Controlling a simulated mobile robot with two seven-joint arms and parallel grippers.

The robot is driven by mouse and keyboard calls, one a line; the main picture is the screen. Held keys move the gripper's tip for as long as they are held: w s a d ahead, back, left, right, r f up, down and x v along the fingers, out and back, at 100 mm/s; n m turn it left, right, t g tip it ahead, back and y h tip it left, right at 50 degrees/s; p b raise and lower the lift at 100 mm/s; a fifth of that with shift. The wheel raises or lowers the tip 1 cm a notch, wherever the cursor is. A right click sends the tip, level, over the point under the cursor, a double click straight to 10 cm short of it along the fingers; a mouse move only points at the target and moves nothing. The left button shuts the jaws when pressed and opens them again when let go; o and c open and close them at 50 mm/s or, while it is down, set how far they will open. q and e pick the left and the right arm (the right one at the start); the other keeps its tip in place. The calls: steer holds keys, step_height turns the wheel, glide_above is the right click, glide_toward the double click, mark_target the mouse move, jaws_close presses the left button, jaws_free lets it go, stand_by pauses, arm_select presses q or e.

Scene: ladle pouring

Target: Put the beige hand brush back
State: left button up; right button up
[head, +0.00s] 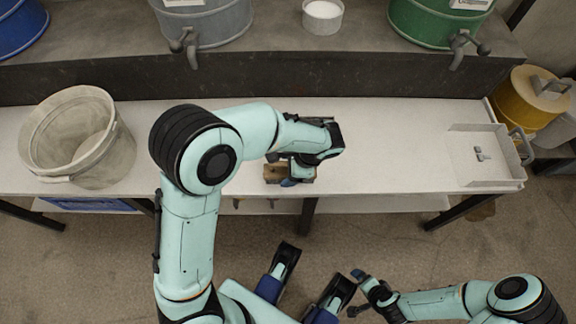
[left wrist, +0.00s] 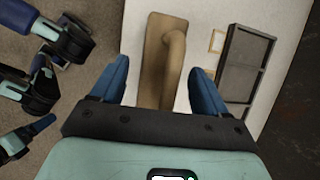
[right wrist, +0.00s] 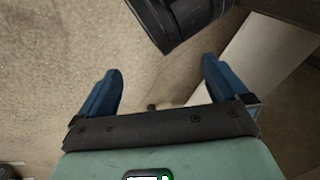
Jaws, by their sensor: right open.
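The beige hand brush (left wrist: 153,60) lies on the white tabletop, a flat brownish block with a curved handle along it. In the head view the brush (head: 274,173) shows near the table's front edge, partly hidden by my left arm. My left gripper (head: 298,176) is over it. In the left wrist view the fingers of my left gripper (left wrist: 160,72) are spread on either side of the brush, with visible gaps. I cannot tell how high they are above it. My right gripper (head: 357,292) is open and empty over the floor; it also shows in the right wrist view (right wrist: 161,75).
A grey bucket (head: 118,158) stands at the table's left. A shallow white tray (head: 497,171) with a small metal piece is at the right end. A dark framed panel (left wrist: 247,65) lies beside the brush. Barrels with taps stand on the raised shelf behind. The right-centre table (head: 400,150) is clear.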

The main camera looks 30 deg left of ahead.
arm_select(q)
steer(key=p+v, duration=0.3)
steer(key=v, duration=0.9)
steer(key=shift+p, duration=0.4)
arm_select(e)
steer(key=s+a+r+g+y, duration=0.1)
steer(key=s+a+r, duration=0.1)
steer(key=s+r, duration=0.2)
steer(key=shift+s+a+r+g, duration=0.2)
steer(key=shift+s+a+g, duration=0.2)
steer(key=shift+s, duration=0.55)
arm_select(q)
steer(key=shift+r, duration=0.15)
